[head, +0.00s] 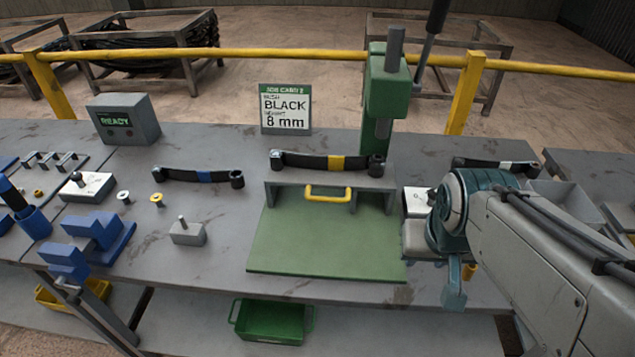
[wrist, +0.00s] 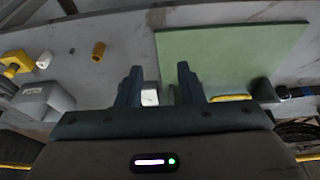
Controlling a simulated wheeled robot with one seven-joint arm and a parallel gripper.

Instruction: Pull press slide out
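The green press (head: 388,90) stands at the back of the bench. In front of it is a low grey frame (head: 268,197) with a yellow handle (head: 328,193) at its front edge; the handle also shows in the wrist view (wrist: 230,98), partly hidden. A flat green plate (head: 325,243) lies in front of the handle and fills the upper right of the wrist view (wrist: 232,55). My gripper (head: 455,284) points down, right of the plate and apart from the handle. In the wrist view its fingers (wrist: 159,72) are spread and hold nothing.
A black strip with a yellow band (head: 336,162) lies on the frame. A job card (head: 285,108) reads "BLACK 8 mm". A grey block with a pin (head: 187,233) stands left of the plate. A white box (head: 416,202) is close by my arm. A yellow rail crosses behind.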

